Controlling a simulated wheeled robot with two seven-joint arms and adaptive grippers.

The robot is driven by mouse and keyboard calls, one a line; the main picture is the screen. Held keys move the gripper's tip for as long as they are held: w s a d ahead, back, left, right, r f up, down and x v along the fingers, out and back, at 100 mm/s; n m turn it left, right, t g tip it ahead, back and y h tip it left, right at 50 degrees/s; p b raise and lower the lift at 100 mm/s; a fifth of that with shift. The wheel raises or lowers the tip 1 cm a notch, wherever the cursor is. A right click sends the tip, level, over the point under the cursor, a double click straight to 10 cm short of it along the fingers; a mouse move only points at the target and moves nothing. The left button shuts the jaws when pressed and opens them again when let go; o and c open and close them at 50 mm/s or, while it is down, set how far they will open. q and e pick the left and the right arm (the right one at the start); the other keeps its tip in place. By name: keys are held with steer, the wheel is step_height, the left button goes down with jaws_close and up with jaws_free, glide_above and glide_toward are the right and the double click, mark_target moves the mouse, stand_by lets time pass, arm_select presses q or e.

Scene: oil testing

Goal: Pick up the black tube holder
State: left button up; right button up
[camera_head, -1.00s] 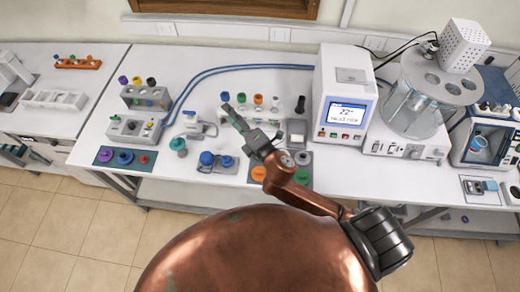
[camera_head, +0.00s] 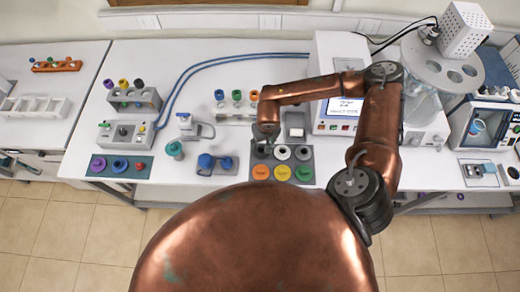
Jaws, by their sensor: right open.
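A black round holder (camera_head: 263,152) lies at the back left of the grey mat (camera_head: 272,163), in a group with other round pieces. It best fits the black tube holder, though it is small and partly covered. My right gripper (camera_head: 264,138) points down just over and behind it. The gripper is open with nothing seen in it; I cannot tell whether its fingers touch the holder. My left gripper is not in view.
Behind stands a white rack (camera_head: 236,111) of capped tubes. Blue-topped items (camera_head: 206,162) are to the left, a white display machine (camera_head: 343,100) to the right.

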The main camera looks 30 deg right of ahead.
steer(key=f+p, duration=0.1)
steer(key=f, duration=0.1)
steer(key=f+p, duration=0.1)
steer(key=f, duration=0.3)
steer(key=shift+w+a+f+p, duration=0.1)
steer(key=shift+w+p, duration=0.25)
steer(key=shift+p, duration=0.05)
steer(key=shift+f, duration=0.5)
steer(key=c, duration=1.2)
steer(key=shift+w+r, duration=0.1)
steer(key=shift+c, duration=0.2)
